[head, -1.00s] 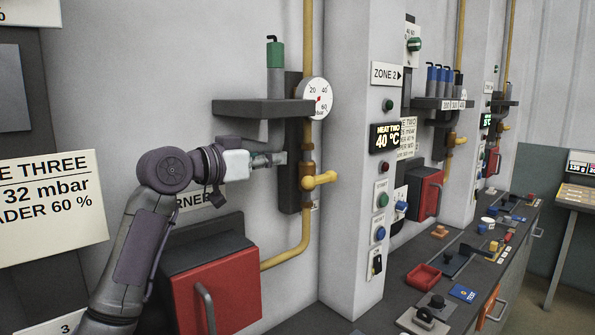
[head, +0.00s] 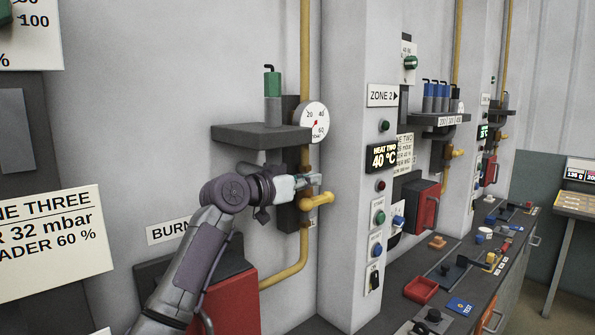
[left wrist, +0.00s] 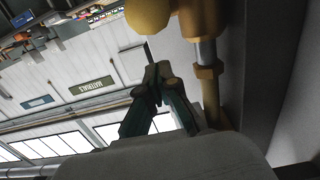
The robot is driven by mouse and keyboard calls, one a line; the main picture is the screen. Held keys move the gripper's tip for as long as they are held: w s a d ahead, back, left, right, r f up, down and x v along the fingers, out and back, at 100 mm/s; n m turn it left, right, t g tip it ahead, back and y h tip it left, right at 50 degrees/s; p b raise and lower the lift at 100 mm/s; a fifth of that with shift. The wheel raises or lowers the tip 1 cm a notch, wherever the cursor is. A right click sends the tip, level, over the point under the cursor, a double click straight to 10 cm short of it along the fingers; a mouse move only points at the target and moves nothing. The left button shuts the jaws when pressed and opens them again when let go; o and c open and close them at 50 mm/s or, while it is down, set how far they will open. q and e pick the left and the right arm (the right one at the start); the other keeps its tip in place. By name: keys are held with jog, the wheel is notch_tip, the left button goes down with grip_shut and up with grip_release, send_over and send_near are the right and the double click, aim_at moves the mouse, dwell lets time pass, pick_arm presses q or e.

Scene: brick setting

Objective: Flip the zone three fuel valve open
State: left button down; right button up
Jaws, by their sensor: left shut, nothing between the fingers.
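The yellow valve (head: 316,200) sits on the vertical yellow gas pipe (head: 304,247) beneath the zone three gauge (head: 314,121). Its rounded handle sticks out sideways, to the right across the pipe. My left gripper (head: 314,180) is shut and empty, just above the handle in the head view. In the left wrist view the closed dark fingertips (left wrist: 160,74) lie beside the brass-coloured valve fitting (left wrist: 208,72), with the yellow handle end (left wrist: 147,16) beyond them. I cannot tell whether they touch the valve. My right gripper is in neither view.
A grey shelf (head: 250,136) with a green-topped cylinder (head: 272,84) juts out above my left gripper. A red burner box (head: 236,297) stands below my forearm. A wall pillar (head: 345,260) rises to the right of the pipe. The console counter (head: 400,290) lies farther right.

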aim_at(304, 205)
pick_arm(q)
jog(key=f, duration=0.1)
jog(key=s+a+f, duration=0.1)
jog(key=f, duration=0.1)
jog(key=shift+a+p, duration=0.2)
jog(key=shift+p, duration=0.2)
jog(key=shift+d+f, duration=0.1)
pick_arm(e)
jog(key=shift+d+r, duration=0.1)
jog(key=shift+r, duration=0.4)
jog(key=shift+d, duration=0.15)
